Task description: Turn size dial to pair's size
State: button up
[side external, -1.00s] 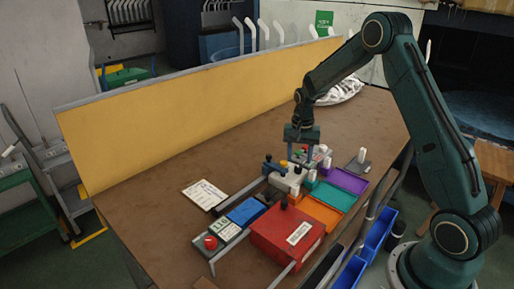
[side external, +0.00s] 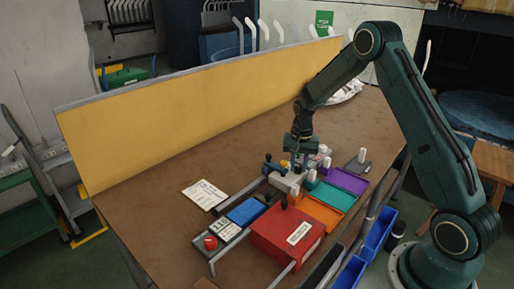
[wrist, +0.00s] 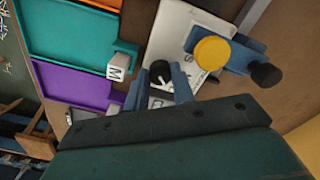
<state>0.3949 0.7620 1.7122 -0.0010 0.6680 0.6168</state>
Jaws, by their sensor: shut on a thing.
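The size dial (wrist: 160,72) is a black knob with a light pointer mark on a pale plate (wrist: 188,50). Some dark lettering shows on the plate, partly covered by a yellow round knob and my fingers. My gripper (wrist: 163,88) points down with its two blue-grey fingers on either side of the dial, shut on it. In the side view my gripper (side external: 299,166) is low over the pale machine head, and the dial is hidden there. A white block marked M (wrist: 120,66) stands by the teal and purple trays.
The yellow knob (wrist: 212,53) and a blue clamp with a black end (wrist: 265,74) sit close beside the dial. A teal tray (wrist: 75,42) and purple tray (wrist: 70,86) lie nearby.

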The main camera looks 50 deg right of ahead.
aim_at(299, 167)
jog(key=shift+n, duration=0.5)
jog(key=n, duration=0.7)
jog(key=shift+n, duration=0.4)
dwell(0.3)
jog(key=o, duration=1)
jog(key=shift+r, duration=0.1)
notch_tip(299, 167, up, 14)
